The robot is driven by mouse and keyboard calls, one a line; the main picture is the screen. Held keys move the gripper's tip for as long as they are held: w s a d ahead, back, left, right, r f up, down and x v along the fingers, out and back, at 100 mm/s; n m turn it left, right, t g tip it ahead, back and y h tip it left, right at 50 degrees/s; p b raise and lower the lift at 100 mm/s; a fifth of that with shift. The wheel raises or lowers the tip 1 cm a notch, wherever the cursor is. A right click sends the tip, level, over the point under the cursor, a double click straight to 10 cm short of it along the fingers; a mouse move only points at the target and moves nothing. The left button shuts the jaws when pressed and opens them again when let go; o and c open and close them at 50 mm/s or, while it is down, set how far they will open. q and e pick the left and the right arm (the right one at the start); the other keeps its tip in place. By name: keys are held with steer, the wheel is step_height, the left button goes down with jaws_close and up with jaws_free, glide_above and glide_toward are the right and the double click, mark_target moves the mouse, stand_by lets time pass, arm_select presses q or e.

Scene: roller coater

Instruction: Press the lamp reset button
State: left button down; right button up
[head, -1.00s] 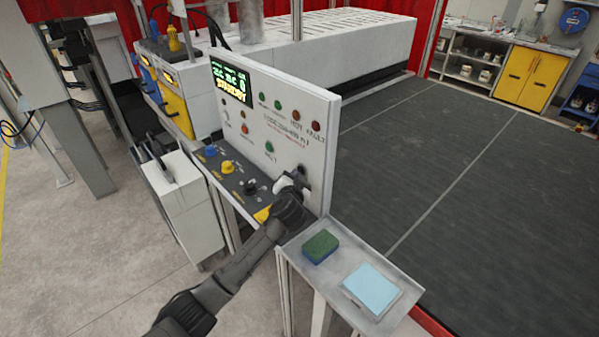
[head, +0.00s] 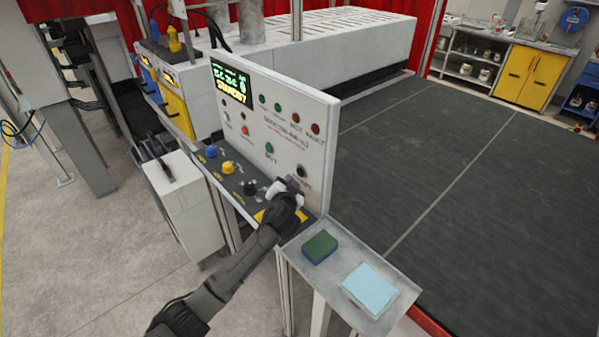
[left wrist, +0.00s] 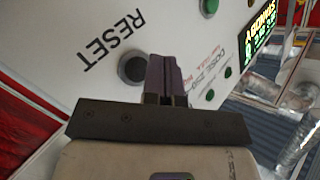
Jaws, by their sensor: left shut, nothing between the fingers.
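The lamp reset button is a round dark button (head: 302,171) at the lower right of the white upright control panel (head: 313,116). In the left wrist view the same button (left wrist: 131,68) sits beside the printed word RESET. My left gripper (head: 291,182) is in front of the panel, just left of and below the button. I cannot tell whether the fingertips touch the panel. My right gripper is not in view.
The panel also carries a lit display (head: 232,83), and several green, orange and red lamps. Below it is a dark sloped console with a blue knob (head: 211,151) and a yellow knob (head: 228,167). A side shelf (head: 331,271) holds a green sponge (head: 320,247) and a light-blue pad (head: 370,288).

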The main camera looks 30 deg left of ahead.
arm_select(q)
steer(key=shift+s+a+r+p, duration=0.15)
steer(key=shift+s+p, duration=0.15)
steer(key=shift+s, duration=0.3)
steer(key=shift+s+a+f+p, duration=0.15)
steer(key=shift+s+p, duration=0.1)
steer(key=shift+s, duration=0.4)
steer(key=shift+s+a+r+p, duration=0.15)
steer(key=shift+s+p, duration=0.15)
steer(key=shift+s, duration=0.5)
